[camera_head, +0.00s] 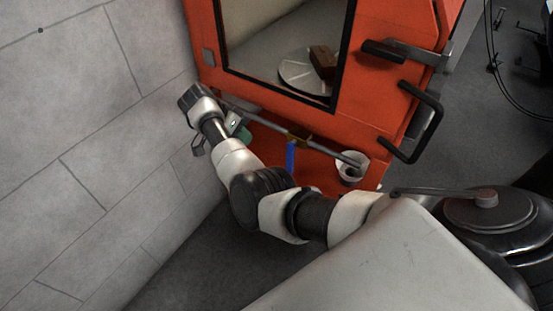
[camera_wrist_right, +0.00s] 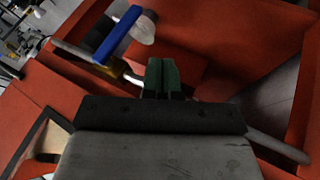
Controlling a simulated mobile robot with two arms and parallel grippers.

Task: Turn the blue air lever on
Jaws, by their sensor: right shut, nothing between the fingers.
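The blue air lever (camera_head: 290,157) hangs down from a brass valve (camera_head: 297,138) on a grey pipe along the lower front of the orange machine. In the right wrist view the blue lever (camera_wrist_right: 118,35) lies at the upper left, angled across the brass fitting (camera_wrist_right: 132,79). My right gripper (camera_head: 243,133) is left of the lever in the head view, near the pipe, partly hidden by its own wrist. In the wrist view its green fingers (camera_wrist_right: 162,78) are shut together and empty, with a visible gap to the lever. My left gripper is not in view.
The orange machine (camera_head: 390,108) has a window showing a round plate (camera_head: 297,70) and a brown block (camera_head: 322,60). A black door handle (camera_head: 430,130) sticks out at the right. A pale cup-like part (camera_head: 351,166) is by the pipe's right end. A grey wall (camera_head: 90,120) stands close at left.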

